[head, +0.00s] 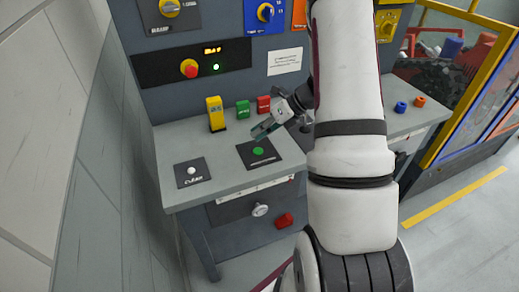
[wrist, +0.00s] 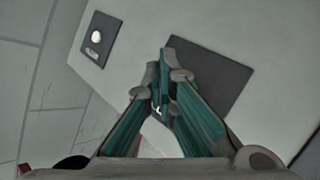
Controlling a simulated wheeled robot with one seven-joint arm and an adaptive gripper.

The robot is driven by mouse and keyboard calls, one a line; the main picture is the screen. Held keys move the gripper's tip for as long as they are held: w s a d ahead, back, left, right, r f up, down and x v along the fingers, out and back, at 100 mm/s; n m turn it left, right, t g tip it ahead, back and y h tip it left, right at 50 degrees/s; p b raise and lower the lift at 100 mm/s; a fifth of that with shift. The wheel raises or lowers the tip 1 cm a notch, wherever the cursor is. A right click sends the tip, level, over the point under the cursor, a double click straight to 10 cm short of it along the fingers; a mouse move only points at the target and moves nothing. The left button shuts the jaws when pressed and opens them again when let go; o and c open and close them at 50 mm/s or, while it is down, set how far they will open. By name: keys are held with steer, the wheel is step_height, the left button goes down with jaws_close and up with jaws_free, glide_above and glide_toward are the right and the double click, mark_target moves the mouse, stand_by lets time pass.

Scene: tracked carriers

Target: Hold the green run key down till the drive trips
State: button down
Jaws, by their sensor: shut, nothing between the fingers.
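The green run key (head: 258,151) is a round button on a dark square plate (head: 270,161) on the grey bench. My gripper (head: 258,133) is shut and empty, with teal fingers pointing down. It sits just behind the key in the head view, apart from it in the picture; its exact height above the plate is unclear. The closed fingertips also show in the wrist view (wrist: 163,70), over the plate's left side. A small green lamp (head: 216,67) is lit on the dark panel.
A white button on a dark plate (head: 179,182) is at front left. A red knob (head: 189,69) is on the panel. A wall (head: 95,150) lies left.

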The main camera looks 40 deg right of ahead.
steer(key=shift+r+p, duration=0.45)
steer(key=shift+r, duration=0.7)
stand_by(0.6)
steer(key=s+a+r+n+g+h, duration=0.1)
steer(key=s+a+r+n+g, duration=0.15)
steer(key=a+r+n, duration=0.5)
steer(key=s+a+r+n+g, duration=0.1)
steer(key=s+a+r+n, duration=0.3)
steer(key=a+r+n, duration=0.35)
steer(key=s+a+r+n+t+h, duration=0.1)
steer(key=s+a+r+n+h, duration=0.1)
steer(key=s+n, duration=0.6)
steer(key=s+a+r+n+t+h, duration=0.1)
steer(key=s+a+r+n+h, duration=0.2)
steer(key=s+r+n, duration=0.3)
steer(key=s+n+h, duration=0.1)
steer(key=s+n, duration=0.2)
steer(key=n, duration=0.3)
steer(key=shift+a+r, duration=0.15)
steer(key=shift+a, duration=0.05)
steer(key=shift+t, duration=0.25)
